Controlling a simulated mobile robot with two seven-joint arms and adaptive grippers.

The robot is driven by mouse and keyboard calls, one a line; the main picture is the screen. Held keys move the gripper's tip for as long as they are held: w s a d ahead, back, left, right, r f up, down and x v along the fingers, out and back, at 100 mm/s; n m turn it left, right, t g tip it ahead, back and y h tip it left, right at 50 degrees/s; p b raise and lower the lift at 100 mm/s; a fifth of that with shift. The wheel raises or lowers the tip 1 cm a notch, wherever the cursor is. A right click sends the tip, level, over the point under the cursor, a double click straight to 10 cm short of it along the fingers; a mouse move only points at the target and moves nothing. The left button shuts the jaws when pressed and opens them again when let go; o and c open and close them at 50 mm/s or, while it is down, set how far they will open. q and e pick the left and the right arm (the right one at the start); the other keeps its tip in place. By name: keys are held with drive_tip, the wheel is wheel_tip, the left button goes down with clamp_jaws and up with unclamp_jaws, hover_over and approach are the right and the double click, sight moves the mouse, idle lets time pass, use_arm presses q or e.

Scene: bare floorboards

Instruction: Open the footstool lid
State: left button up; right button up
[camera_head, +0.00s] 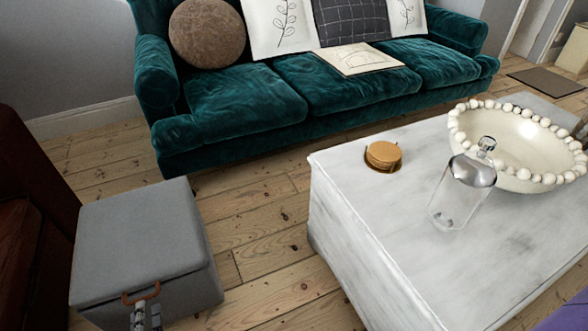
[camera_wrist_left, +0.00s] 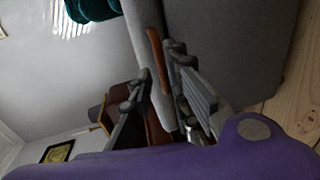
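The grey footstool (camera_head: 145,235) stands on the floor at the lower left of the head view. Its lid lies flat and closed, with a seam below its edge. A brown strap handle (camera_head: 141,293) is on its near edge. My left gripper (camera_head: 145,311) is at the handle, partly cut off by the frame's bottom. In the left wrist view the gripper (camera_wrist_left: 157,66) has its fingers apart, with the brown handle (camera_wrist_left: 155,50) between or just beyond the tips. I cannot tell whether they touch it. The footstool's grey side (camera_wrist_left: 230,45) fills the upper right there. My right gripper is not in view.
A dark red-brown seat (camera_head: 35,225) stands close left of the footstool. A white table (camera_head: 340,215) with coasters (camera_head: 383,156), a glass jug (camera_head: 460,195) and a beaded bowl (camera_head: 520,145) is to the right. A teal sofa (camera_head: 240,100) is behind. Floorboards (camera_head: 260,230) between are clear.

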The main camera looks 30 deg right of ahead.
sight(143, 298)
use_arm(q)
drive_tip(key=b+x, duration=0.1)
drive_tip(key=x, duration=0.3)
drive_tip(key=shift+w+f, duration=0.25)
drive_tip(key=shift+w, duration=0.1)
drive_tip(key=shift+w+b, duration=0.2)
drive_tip(key=shift+b, duration=0.1)
clamp_jaws()
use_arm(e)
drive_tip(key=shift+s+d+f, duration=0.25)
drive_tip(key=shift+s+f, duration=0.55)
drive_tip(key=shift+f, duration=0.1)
